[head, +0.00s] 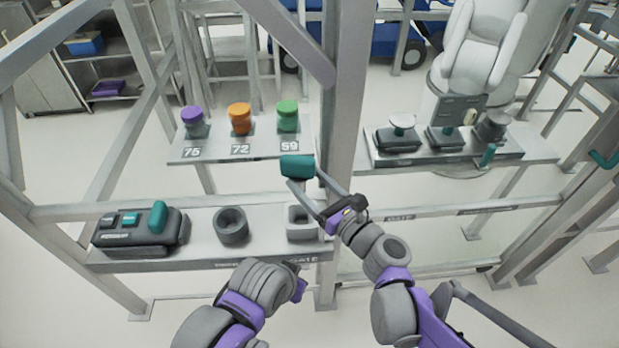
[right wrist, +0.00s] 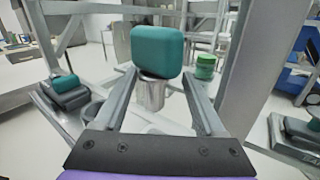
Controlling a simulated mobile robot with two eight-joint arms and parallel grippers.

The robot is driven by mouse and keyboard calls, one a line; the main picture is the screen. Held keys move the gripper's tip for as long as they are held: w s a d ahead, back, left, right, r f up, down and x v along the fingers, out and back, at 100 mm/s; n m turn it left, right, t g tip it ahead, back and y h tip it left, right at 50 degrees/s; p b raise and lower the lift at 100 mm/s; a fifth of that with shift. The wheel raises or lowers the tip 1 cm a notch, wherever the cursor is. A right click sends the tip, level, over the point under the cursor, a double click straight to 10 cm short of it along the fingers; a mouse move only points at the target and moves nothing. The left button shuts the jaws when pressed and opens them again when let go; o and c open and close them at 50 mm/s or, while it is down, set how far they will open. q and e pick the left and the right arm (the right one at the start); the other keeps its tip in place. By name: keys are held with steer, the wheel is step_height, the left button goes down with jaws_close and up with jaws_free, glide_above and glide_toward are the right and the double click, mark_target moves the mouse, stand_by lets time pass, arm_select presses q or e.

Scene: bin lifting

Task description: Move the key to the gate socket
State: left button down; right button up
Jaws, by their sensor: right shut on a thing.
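The key has a teal block head (head: 297,167) and is held upright in my right gripper (head: 305,190). In the right wrist view, the teal head (right wrist: 157,52) stands above a metallic shaft (right wrist: 150,95) between the two fingers. The gate socket (head: 303,222) is a light square-edged ring at the right end of the front shelf, by the GATE label. The key is above and slightly behind it in the head view, apart from it. My left arm shows at the bottom, but its fingers are not visible.
A round dark socket (head: 232,226) and a dark case with teal pieces (head: 141,230) share the front shelf (head: 200,256). Purple, orange and green knobs (head: 239,118) stand on the shelf behind. A frame post (head: 343,110) rises close to my right gripper. Another bench (head: 460,150) is at right.

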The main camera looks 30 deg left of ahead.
steer(key=shift+w+d+f, duration=0.1)
steer(key=shift+d, duration=0.1)
steer(key=b, duration=0.4)
glide_above(311, 222)
step_height(311, 222, down, 6)
steer(key=shift+f+b, duration=0.6)
steer(key=shift+f, duration=0.25)
steer(key=shift+f+b, duration=2.1)
steer(key=shift+f, duration=0.3)
jaws_close()
stand_by(0.6)
stand_by(0.3)
steer(key=o, duration=1.6)
jaws_free()
steer(key=shift+r, duration=0.1)
